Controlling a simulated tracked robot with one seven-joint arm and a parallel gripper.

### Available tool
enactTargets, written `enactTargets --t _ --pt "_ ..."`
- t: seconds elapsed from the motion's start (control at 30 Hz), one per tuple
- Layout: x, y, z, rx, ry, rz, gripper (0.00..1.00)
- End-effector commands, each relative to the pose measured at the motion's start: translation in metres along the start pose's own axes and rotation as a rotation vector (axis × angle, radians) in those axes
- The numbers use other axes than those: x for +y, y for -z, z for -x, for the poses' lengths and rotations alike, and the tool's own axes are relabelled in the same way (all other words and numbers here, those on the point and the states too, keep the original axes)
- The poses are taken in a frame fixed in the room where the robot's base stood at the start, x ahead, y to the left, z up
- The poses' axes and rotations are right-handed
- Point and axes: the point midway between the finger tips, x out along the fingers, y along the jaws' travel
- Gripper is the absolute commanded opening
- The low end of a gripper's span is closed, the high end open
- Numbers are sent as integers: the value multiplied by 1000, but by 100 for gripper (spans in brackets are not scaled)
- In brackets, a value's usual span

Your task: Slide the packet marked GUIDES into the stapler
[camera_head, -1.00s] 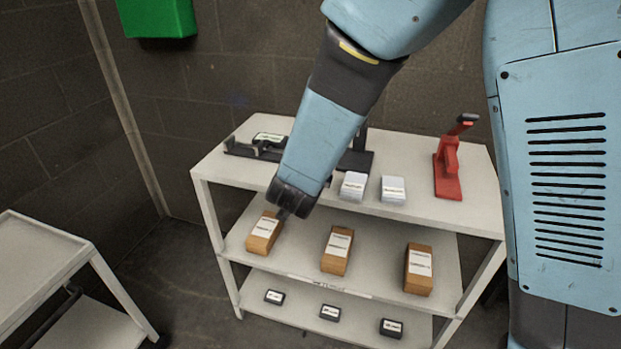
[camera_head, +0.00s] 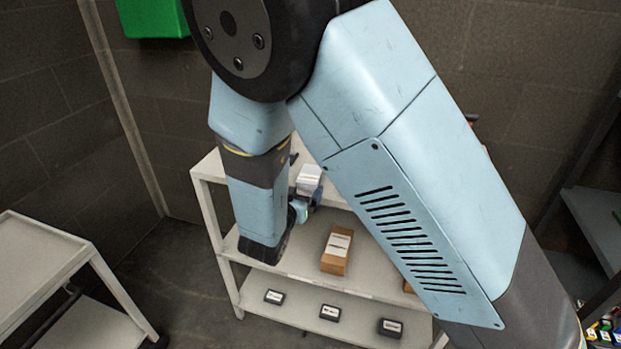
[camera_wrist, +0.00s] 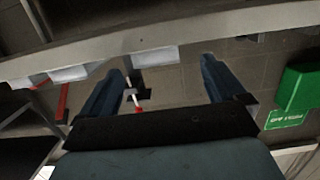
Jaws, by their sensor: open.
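White packets lie along the top shelf; one white packet (camera_head: 309,178) shows beside my arm in the head view, its label too small to read. In the wrist view a white packet (camera_wrist: 153,57) appears between and beyond the fingers, with another packet (camera_wrist: 75,72) to the left. I cannot tell which is marked GUIDES. My gripper (camera_wrist: 160,72) is open and empty, its two blue fingers wide apart. In the head view my gripper (camera_head: 299,206) is small and partly hidden by my arm, near the shelf's front edge. The stapler cannot be made out; my arm hides most of the top shelf.
The white shelf unit (camera_head: 205,174) holds a brown box (camera_head: 337,250) on its middle shelf and small black boxes (camera_head: 330,312) on its lowest shelf. A white cart (camera_head: 50,258) stands left. A green box (camera_head: 156,18) hangs on the wall; it also shows in the wrist view (camera_wrist: 296,88).

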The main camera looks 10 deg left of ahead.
Motion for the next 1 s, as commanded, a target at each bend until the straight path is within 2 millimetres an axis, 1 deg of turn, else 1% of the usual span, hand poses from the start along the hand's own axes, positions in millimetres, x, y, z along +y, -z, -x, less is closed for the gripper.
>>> enactTargets --t 0.03,0.1,0.37,0.7,0.8,0.97,1.0 --pt "0 0 -7 0 -2 0 97" --pt "0 0 -12 -1 1 1 97" --pt "1 0 -24 0 0 1 97" --pt "4 1 -66 -1 0 1 97" --pt "3 1 -70 0 2 0 97" --pt "3 1 -69 -1 2 0 97" --pt "3 1 -69 -1 2 0 94"
